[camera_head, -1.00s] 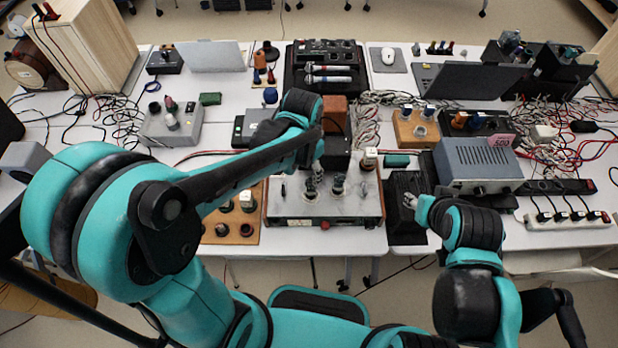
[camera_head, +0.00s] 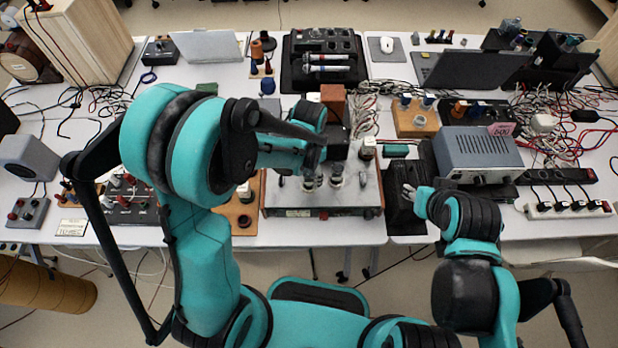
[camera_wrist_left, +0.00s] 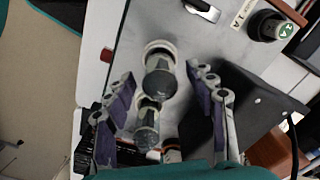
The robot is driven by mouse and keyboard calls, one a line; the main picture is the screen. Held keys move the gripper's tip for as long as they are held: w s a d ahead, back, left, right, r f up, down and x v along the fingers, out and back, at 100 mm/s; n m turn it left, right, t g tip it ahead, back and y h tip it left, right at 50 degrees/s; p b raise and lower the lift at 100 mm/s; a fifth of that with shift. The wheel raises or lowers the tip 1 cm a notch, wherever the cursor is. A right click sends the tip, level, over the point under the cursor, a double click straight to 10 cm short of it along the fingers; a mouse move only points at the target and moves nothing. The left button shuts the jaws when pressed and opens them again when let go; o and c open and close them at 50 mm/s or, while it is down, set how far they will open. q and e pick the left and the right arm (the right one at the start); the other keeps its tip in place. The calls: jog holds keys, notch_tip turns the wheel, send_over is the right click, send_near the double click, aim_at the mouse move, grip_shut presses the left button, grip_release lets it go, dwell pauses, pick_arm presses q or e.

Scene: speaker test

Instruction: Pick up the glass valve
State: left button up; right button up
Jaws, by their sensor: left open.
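Two glass valves stand in sockets on a grey metal box (camera_head: 290,212). In the head view, one valve (camera_head: 309,181) is at the left and the other (camera_head: 337,174) just right of it. My left gripper (camera_head: 317,163) is over the box at these valves, its fingertips partly hidden. In the left wrist view, my left gripper (camera_wrist_left: 161,73) is open, with one finger on each side of the valves. One valve (camera_wrist_left: 160,78) lies between the fingertips; the other (camera_wrist_left: 147,128) is deeper between the fingers. My right gripper (camera_head: 408,191) is beside the box; its opening is unclear.
A grey-blue instrument (camera_head: 477,153) stands to the right. A wooden block with knobs (camera_head: 415,118) is behind. A black panel with two microphones (camera_head: 322,62) stands at the back. Loose cables and a power strip (camera_head: 568,209) lie at the right.

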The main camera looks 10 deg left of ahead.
pick_arm(q)
jog(key=shift+c, duration=0.3)
jog(key=c, duration=1.2)
jog(key=shift+r, duration=0.1)
